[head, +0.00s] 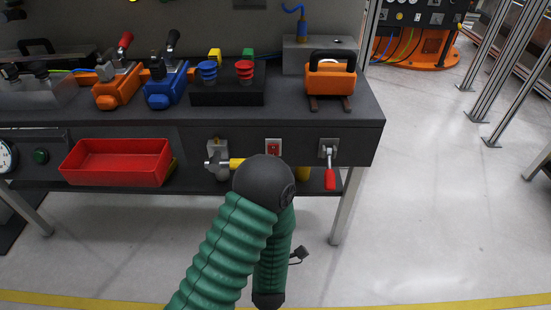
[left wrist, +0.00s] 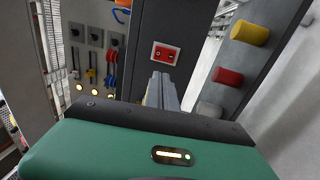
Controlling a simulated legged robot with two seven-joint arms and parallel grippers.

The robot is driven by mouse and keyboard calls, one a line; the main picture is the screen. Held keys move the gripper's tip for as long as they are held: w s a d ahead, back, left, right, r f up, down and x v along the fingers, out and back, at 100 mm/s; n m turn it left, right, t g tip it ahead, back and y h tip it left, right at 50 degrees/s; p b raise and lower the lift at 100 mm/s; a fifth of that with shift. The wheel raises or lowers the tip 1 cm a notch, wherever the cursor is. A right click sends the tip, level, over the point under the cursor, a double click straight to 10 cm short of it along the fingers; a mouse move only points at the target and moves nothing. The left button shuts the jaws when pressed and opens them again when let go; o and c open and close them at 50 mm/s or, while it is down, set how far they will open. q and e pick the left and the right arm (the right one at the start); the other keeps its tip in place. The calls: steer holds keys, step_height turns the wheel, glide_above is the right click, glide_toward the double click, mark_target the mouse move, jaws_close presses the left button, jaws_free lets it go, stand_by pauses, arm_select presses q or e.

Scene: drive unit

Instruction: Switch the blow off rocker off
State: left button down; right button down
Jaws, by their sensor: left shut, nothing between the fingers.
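The rocker (head: 273,147) is a small red switch in a pale frame on the dark front of the bench, between a valve and a red-handled lever. It shows larger in the left wrist view (left wrist: 166,53), with pale marks on its red face. I cannot read which way it is set. My left gripper (left wrist: 163,80) is shut and empty. Its fingertips point at the rocker and show just below its frame; I cannot tell whether they touch. In the head view my green-sleeved left arm covers the area below the rocker, and I cannot make out the fingers there. My right gripper is not in view.
A red-handled lever (head: 329,177) hangs right of the rocker. A valve (head: 216,160) and a red bin (head: 117,161) are to its left. The floor at right is clear.

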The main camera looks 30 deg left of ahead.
arm_select(q)
steer(key=b, duration=0.3)
glide_toward(273, 148)
steer(key=x, duration=0.6)
steer(key=shift+a+f, duration=0.15)
steer(key=shift+w+a, duration=0.1)
steer(key=shift+w, duration=0.15)
steer(key=shift+w+r, duration=0.15)
steer(key=shift+r, duration=0.05)
